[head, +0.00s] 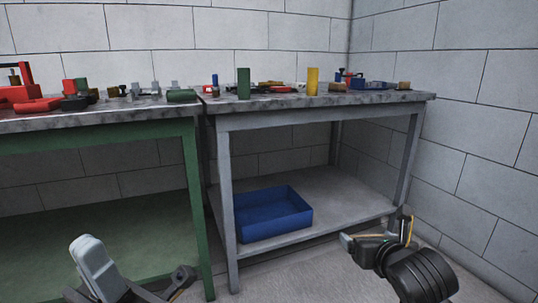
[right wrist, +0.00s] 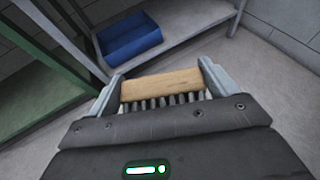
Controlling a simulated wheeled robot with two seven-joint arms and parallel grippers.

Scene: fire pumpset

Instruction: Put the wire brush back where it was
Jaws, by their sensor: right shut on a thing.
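The wire brush (right wrist: 162,85) has a pale wooden block with a row of dark bristles under it. In the right wrist view my right gripper (right wrist: 161,76) is shut on the block, one finger at each end. In the head view my right gripper (head: 376,240) is low, in front of the grey table's lower shelf and to the right of the blue bin. My left gripper (head: 93,262) is at the bottom left, in front of the green table; its jaw gap cannot be made out. The brush is hard to make out in the head view.
The green table (head: 95,138) at left holds red and grey parts. A block wall closes the right side.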

